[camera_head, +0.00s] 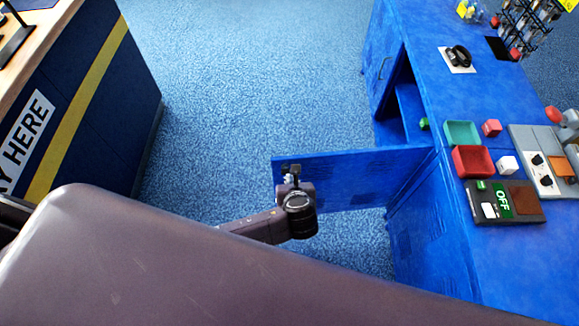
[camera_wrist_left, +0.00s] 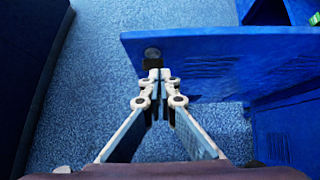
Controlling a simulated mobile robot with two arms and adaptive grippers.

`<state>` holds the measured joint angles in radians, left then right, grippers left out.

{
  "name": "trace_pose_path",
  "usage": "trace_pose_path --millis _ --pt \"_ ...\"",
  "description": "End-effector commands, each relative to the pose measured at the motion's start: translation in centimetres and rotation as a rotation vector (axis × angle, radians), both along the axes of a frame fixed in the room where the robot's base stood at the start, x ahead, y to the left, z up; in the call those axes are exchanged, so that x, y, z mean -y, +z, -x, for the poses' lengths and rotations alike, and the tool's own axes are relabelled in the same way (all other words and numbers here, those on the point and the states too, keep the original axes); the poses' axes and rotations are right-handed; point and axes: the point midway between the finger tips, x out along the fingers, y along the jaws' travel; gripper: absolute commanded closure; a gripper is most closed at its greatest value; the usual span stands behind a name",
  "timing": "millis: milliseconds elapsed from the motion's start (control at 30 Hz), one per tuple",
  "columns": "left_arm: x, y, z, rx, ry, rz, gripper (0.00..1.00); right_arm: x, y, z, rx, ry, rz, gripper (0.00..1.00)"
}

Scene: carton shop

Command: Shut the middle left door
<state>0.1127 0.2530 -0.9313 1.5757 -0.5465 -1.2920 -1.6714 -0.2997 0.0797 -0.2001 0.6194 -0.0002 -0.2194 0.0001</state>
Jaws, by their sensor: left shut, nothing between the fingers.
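The middle left door (camera_head: 355,178) is a blue panel on the long blue counter. It stands wide open, sticking out to the left over the carpet, and the compartment (camera_head: 402,100) behind it shows open. My left gripper (camera_head: 291,170) is shut and empty at the free end of the door. In the left wrist view the door (camera_wrist_left: 230,60) runs across the upper right. The closed fingertips of my left gripper (camera_wrist_left: 158,74) are by its free end, just below a dark round knob (camera_wrist_left: 152,54). I cannot tell whether they touch. My right gripper is not in view.
The counter top (camera_head: 440,85) carries a green tray (camera_head: 462,133), a red tray (camera_head: 473,161), small blocks and a panel reading OFF (camera_head: 503,203). A dark blue desk (camera_head: 100,100) with a yellow stripe stands at the left. Carpet (camera_head: 250,80) between them is clear.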

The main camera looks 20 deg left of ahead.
Motion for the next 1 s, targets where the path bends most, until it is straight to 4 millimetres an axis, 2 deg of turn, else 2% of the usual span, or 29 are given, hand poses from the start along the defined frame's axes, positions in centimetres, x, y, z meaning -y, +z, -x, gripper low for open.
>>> trace_pose_path --millis 33,100,300,767,1000 --pt "-0.3 -0.7 -0.6 -0.001 0.001 -0.001 1.00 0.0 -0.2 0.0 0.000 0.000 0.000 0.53" --pt "-0.8 -0.3 -1.8 0.003 0.003 0.000 1.00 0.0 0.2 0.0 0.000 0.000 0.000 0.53" --pt "-1.5 -0.4 -3.7 0.001 0.001 0.001 1.00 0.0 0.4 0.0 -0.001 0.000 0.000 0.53" --pt "-1.8 -0.5 -4.1 0.000 0.000 0.002 1.00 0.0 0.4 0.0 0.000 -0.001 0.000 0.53" --pt "-3.5 -0.3 -5.5 0.001 -0.020 -0.002 1.00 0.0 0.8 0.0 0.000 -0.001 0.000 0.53"
